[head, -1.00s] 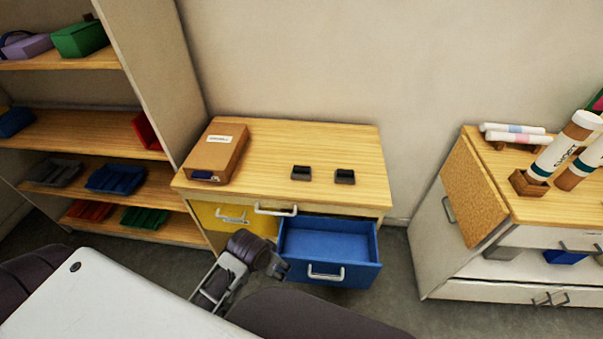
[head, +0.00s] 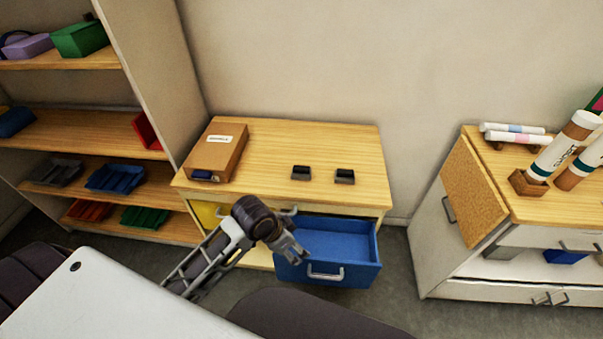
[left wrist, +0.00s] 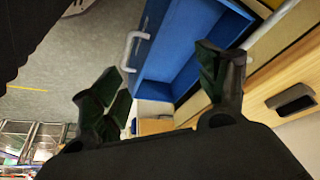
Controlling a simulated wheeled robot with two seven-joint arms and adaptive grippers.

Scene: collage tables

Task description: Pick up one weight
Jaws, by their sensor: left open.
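Two small dark weights, a left one (head: 301,172) and a right one (head: 344,176), sit apart on the wooden top of the drawer cabinet (head: 270,150). One dark weight also shows at the right edge of the left wrist view (left wrist: 291,100). My left gripper (head: 294,251) is open and empty, over the left side of the open blue drawer (head: 340,241), below the level of the weights. In the left wrist view its fingers (left wrist: 165,90) are spread, with the blue drawer behind them. My right gripper is not in view.
The blue drawer sticks out at the cabinet's front and looks empty. A brown box (head: 215,152) lies on the cabinet top at left. Shelves with coloured trays (head: 117,178) stand at left. A white cabinet (head: 440,235) with paper rolls stands at right.

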